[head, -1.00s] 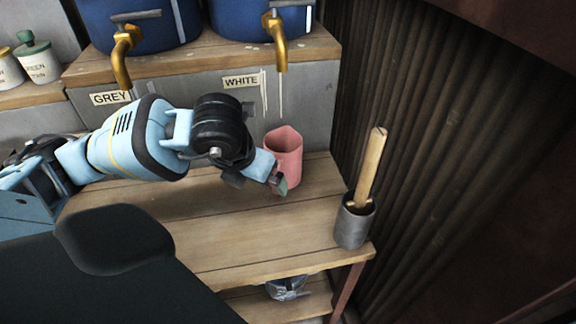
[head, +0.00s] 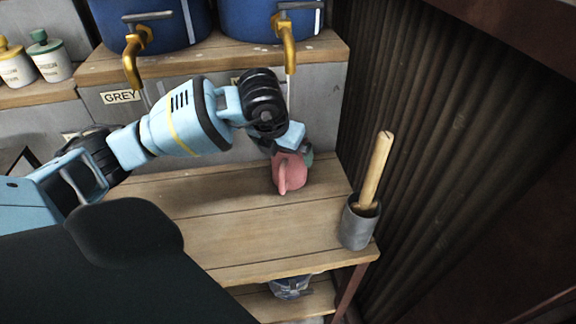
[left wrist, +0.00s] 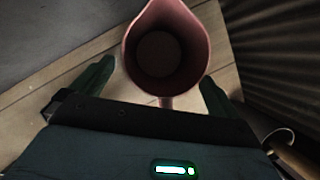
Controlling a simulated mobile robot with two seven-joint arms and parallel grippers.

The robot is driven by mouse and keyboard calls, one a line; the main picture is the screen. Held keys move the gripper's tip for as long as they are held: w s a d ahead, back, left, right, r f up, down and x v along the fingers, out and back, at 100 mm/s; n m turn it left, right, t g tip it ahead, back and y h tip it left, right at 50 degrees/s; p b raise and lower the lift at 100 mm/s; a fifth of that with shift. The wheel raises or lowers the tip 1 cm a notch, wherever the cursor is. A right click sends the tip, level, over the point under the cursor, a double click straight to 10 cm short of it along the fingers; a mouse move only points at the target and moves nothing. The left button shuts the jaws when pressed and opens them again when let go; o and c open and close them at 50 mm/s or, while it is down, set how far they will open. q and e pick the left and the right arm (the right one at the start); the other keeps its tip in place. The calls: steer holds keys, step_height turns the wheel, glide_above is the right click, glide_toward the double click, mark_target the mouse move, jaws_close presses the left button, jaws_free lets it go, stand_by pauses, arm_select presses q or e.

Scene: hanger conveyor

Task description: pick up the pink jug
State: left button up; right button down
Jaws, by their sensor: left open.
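The pink jug (head: 291,174) stands on the wooden bench, below the taps. In the head view its upper part is hidden by my left gripper (head: 286,152), and its handle faces the front. In the left wrist view I look down into the jug's open, empty-looking mouth (left wrist: 166,50), with the handle pointing toward the palm. My left gripper (left wrist: 158,74) is open, with one green finger on either side of the jug's near part. I cannot tell whether either finger touches it. My right gripper is not in view.
A grey cup (head: 358,222) holding a wooden-handled tool (head: 376,170) stands at the bench's right edge. Two blue tanks (head: 270,18) with brass taps (head: 289,45) stand on the shelf behind. A corrugated wall (head: 430,150) closes off the right. The bench front (head: 235,240) is clear.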

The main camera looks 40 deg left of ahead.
arm_select(q)
steer(key=shift+w+a+f, duration=0.2)
steer(key=shift+w+f, duration=0.5)
steer(key=shift+w, duration=0.2)
steer(key=shift+w+a+f, duration=0.15)
steer(key=shift+w+f, duration=0.55)
steer(key=shift+w, duration=0.15)
steer(key=c, duration=1.2)
steer(key=shift+r, duration=0.2)
steer(key=shift+c, duration=0.2)
steer(key=s+d+r, duration=0.2)
steer(key=s, duration=0.5)
steer(key=s+d+r, duration=0.2)
steer(key=s, duration=0.6)
steer(key=shift+s+r+b, duration=0.25)
steer(key=shift+r+b, duration=0.1)
steer(key=shift+b, duration=0.05)
